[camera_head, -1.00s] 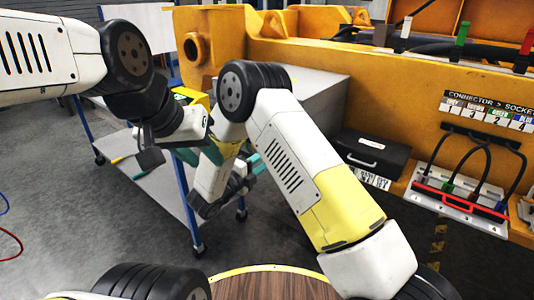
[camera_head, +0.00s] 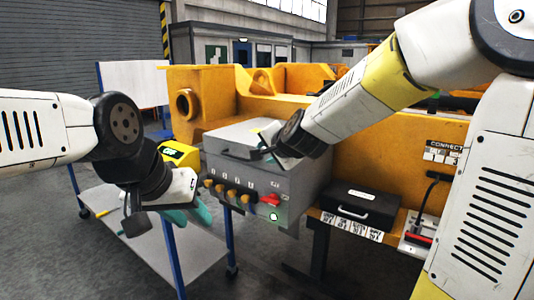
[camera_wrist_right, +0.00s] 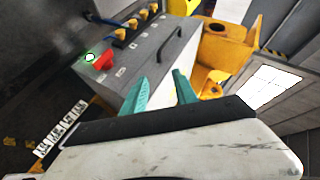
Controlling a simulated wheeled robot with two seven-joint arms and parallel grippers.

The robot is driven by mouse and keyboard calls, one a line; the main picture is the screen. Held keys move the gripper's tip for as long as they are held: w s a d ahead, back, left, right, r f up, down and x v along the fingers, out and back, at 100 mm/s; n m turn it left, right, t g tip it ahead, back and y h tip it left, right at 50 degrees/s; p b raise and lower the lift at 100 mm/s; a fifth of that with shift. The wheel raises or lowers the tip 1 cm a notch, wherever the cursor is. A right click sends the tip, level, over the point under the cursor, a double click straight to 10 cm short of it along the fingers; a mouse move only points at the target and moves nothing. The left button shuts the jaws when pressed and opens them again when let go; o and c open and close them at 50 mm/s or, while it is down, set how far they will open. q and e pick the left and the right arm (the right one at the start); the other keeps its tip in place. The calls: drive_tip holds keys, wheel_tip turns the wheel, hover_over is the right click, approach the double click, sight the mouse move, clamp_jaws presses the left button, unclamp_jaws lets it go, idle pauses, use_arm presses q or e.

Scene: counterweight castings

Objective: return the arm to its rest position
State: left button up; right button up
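My right arm reaches in from the upper right of the head view. Its gripper (camera_head: 264,140) is over the top of a grey control box (camera_head: 235,200), and its fingers are partly hidden there. In the right wrist view, its two teal fingers (camera_wrist_right: 160,90) stand apart with nothing between them, pointing along the box's top. My left gripper (camera_head: 188,214) is at the left of the head view, in front of the box and above a low cart. Its teal fingertips look apart, and I see nothing held.
The box's front has yellow knobs and a red switch (camera_head: 269,200) beside a lit green ring. A black case (camera_head: 363,204) lies on the ledge to the right. The yellow casting (camera_head: 400,145) stands behind. The cart (camera_head: 130,240) is below the left arm.

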drive_tip(key=s+d+f+n+g, duration=0.1)
drive_tip(key=s+d+n+g, duration=0.1)
drive_tip(key=s, duration=0.6)
drive_tip(key=s+d+f+n+g+h, duration=0.1)
drive_tip(key=s+d+n, duration=0.3)
drive_tip(key=s+d, duration=0.3)
drive_tip(key=s+d+f+n+g+h, duration=0.1)
drive_tip(key=s+d, duration=0.4)
drive_tip(key=s, duration=0.6)
drive_tip(key=shift+n+g, duration=0.8)
drive_tip(key=shift+n, duration=0.4)
drive_tip(key=shift+d+f, duration=0.1)
